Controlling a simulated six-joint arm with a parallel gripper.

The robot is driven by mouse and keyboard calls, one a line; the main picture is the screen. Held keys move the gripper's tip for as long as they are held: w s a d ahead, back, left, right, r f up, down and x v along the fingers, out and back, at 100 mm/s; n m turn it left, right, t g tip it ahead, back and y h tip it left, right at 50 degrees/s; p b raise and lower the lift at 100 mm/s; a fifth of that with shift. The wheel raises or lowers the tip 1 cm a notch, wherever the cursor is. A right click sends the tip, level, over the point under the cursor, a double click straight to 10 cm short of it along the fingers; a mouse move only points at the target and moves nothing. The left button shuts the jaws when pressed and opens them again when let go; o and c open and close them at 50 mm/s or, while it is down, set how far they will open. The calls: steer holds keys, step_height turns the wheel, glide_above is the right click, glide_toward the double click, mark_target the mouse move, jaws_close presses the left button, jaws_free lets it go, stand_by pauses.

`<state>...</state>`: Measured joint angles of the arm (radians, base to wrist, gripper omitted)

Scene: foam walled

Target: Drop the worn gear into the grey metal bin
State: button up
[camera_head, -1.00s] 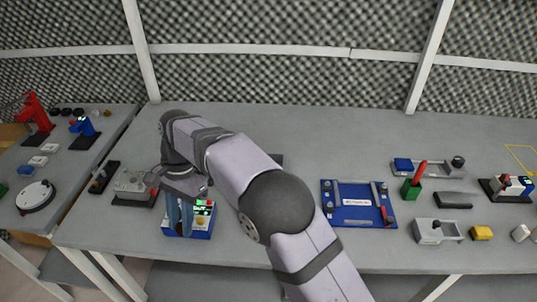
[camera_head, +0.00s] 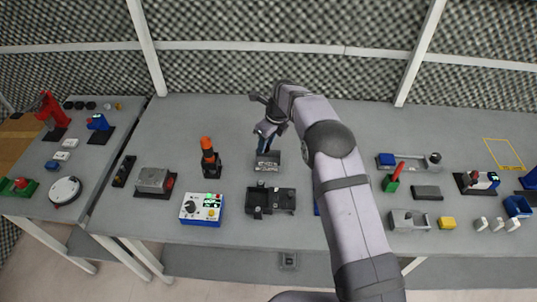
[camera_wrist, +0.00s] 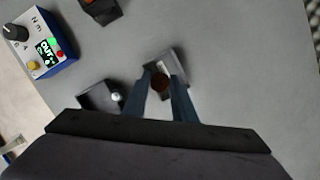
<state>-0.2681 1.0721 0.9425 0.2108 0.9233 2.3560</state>
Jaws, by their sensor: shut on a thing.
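The worn gear (camera_wrist: 160,83) is a small rusty-brown piece between my fingertips in the wrist view. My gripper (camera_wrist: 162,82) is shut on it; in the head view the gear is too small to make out. The grey metal bin (camera_head: 267,167) is a small open box near the middle of the bench. My gripper (camera_head: 264,146) points down over this bin in the head view. In the wrist view the bin (camera_wrist: 178,58) lies below and just beyond the fingertips, with its pale inside partly hidden by the fingers and gear.
A black fixture (camera_head: 270,201) stands in front of the bin. A blue-and-white tester box (camera_head: 201,209) with a lit green display sits to the left. An orange-topped black device (camera_head: 208,158) stands left of the bin. Bench behind the bin is clear.

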steer(key=shift+m, duration=0.9)
steer(key=shift+w+d+f+b, duration=0.25)
steer(key=shift+d+f+b, duration=0.15)
steer(key=shift+f+b, duration=0.45)
steer(key=shift+w+d+f+b, duration=0.3)
steer(key=shift+d+f+b, duration=0.15)
steer(key=shift+f, duration=0.75)
steer(key=shift+w+d+f+b, duration=0.25)
steer(key=shift+d+f+b, duration=0.25)
steer(key=shift+f, duration=0.5)
steer(key=shift+a, duration=0.1)
steer(key=o, duration=1.2)
steer(key=shift+c, duration=0.2)
steer(key=b+v, duration=0.2)
steer(key=v, duration=0.5)
steer(key=shift+s+r+b, duration=0.15)
steer(key=shift+r+b, duration=0.05)
steer(key=shift+b, duration=0.15)
steer(key=shift+a, duration=0.1)
